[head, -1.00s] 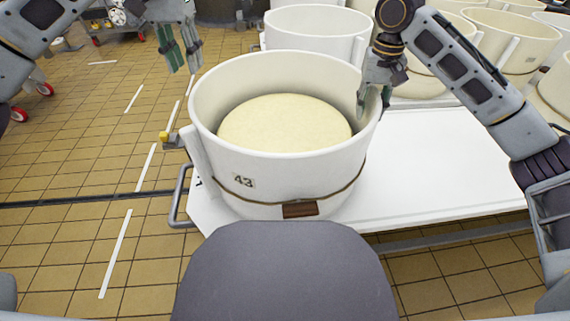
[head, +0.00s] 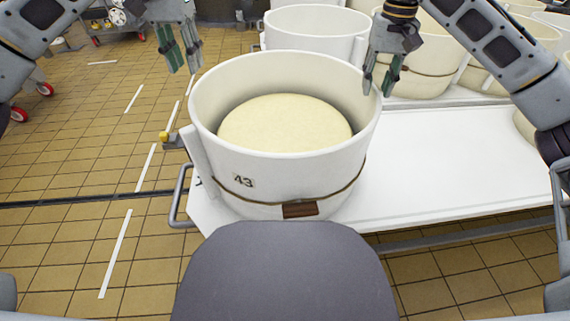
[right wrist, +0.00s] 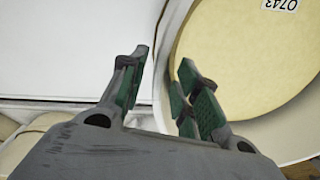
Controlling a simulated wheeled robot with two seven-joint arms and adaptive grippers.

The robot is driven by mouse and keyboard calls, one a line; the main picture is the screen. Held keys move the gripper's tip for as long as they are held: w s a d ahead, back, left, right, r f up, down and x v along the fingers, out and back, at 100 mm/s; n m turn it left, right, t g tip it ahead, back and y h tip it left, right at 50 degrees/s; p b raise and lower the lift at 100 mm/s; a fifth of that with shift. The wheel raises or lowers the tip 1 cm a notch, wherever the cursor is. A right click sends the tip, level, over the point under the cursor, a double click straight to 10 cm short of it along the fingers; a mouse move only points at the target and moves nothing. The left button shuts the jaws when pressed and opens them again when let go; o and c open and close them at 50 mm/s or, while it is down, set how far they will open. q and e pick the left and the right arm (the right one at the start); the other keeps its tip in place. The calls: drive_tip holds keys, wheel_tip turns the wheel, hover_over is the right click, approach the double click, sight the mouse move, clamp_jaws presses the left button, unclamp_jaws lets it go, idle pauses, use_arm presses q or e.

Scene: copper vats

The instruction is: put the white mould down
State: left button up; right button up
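The white mould (head: 270,180), a round tub marked 43, stands upright on the white table with a pale yellow cheese (head: 285,122) inside. My right gripper (head: 378,88) is open at the mould's right rim, and I cannot tell from the head view whether it touches. In the right wrist view my right gripper (right wrist: 160,90) has its green-padded fingers apart with nothing gripped between them; the mould's rim (right wrist: 165,50) and the cheese (right wrist: 240,60) lie beyond them. My left gripper (head: 180,55) is open and empty, in the air to the left of the mould, over the floor.
The white table (head: 450,165) is clear to the right of the mould. More moulds (head: 315,30) stand behind it. A metal handle (head: 180,195) sticks out at the table's left end. A trolley with red wheels (head: 45,88) stands at the far left.

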drive_tip(key=shift+r, duration=1.9)
drive_tip(key=shift+r, duration=0.1)
